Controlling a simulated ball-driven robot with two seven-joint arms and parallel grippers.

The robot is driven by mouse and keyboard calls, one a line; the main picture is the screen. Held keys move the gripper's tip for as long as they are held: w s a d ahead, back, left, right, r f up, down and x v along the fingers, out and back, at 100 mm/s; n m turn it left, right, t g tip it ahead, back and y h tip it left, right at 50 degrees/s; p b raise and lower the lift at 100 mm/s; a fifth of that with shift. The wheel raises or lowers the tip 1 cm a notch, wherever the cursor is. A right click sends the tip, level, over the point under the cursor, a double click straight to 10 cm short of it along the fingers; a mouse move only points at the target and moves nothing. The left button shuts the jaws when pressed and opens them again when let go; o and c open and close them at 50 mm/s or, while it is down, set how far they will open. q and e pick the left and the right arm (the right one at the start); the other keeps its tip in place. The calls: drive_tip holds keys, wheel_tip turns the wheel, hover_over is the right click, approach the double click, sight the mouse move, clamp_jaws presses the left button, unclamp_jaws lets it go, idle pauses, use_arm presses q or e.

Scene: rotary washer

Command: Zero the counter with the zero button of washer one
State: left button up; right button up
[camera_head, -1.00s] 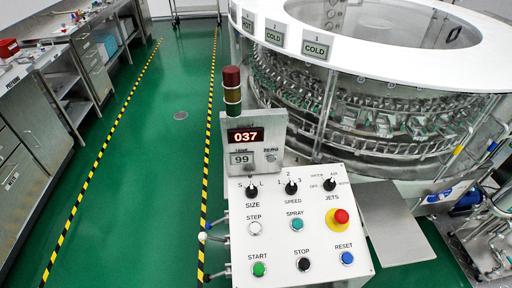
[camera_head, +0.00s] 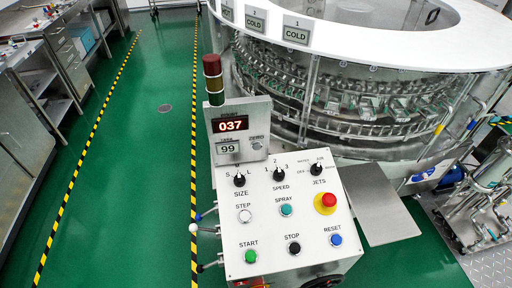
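The washer's control panel (camera_head: 265,215) stands in the middle of the head view. On its upright box, the counter (camera_head: 230,124) reads 037 in red digits. The small zero button (camera_head: 257,145) is to the right below the counter, under a ZERO label. A second display (camera_head: 228,148) reading 99 sits to its left. The big rotary washer (camera_head: 370,105) with its white ring top stands behind the panel. Signs on the washer read COLD and 1 at the nearest place. Neither of my grippers shows in the view, and nothing touches the zero button.
A red-topped signal lamp (camera_head: 213,78) rises at the box's left corner. The panel carries green START (camera_head: 250,256), black STOP (camera_head: 293,248), blue RESET (camera_head: 336,239) and a red stop knob (camera_head: 328,200). A metal plate (camera_head: 380,205) juts out at the right. Green floor is clear at the left.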

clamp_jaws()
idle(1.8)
